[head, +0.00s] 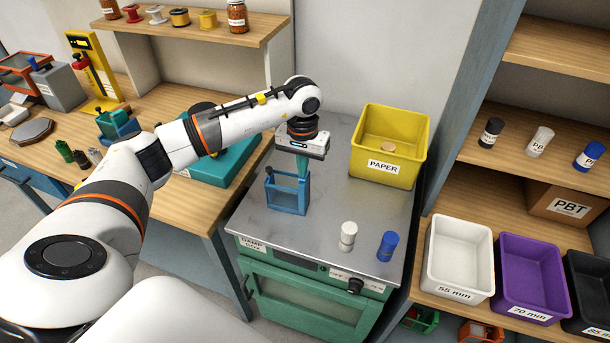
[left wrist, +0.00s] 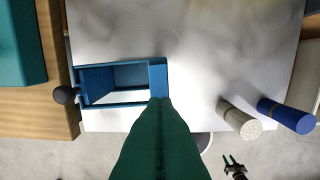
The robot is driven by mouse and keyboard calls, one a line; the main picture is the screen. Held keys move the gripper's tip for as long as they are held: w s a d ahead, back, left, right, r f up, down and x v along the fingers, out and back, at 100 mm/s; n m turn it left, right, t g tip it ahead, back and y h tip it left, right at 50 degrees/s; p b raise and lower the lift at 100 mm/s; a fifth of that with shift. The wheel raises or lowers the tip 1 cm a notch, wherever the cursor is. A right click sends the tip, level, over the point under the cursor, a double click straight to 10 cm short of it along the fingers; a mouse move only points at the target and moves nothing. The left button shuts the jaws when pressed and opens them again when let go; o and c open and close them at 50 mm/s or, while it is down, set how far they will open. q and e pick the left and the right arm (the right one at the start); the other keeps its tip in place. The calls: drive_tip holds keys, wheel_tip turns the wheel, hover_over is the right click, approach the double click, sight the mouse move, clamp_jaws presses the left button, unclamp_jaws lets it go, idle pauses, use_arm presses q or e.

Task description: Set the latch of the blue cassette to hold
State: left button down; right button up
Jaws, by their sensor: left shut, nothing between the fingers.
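The blue cassette (head: 287,209) is an open box-like frame standing on the grey metal top of the green cabinet. In the left wrist view the cassette (left wrist: 118,102) shows from above, with a black round knob (left wrist: 65,95) at its left end and a thicker blue block (left wrist: 158,78) at its right end. I cannot tell which part is the latch or how it is set. My left gripper (head: 303,178) points down at the cassette's right end, its teal fingers shut and empty. In the left wrist view the fingertips (left wrist: 160,101) overlap the block's lower edge; contact is unclear.
A yellow PAPER bin (head: 385,167) stands behind on the metal top (head: 335,205). A teal case (head: 225,165) lies on the wooden bench to the left. Shelves with bins are at right.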

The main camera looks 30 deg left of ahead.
use_arm(q)
drive_tip(key=shift+f+b, duration=0.45)
drive_tip(key=shift+f, duration=0.1)
drive_tip(key=shift+r, duration=0.2)
drive_tip(key=shift+r+p, duration=1.65)
drive_tip(key=shift+r, duration=1.7)
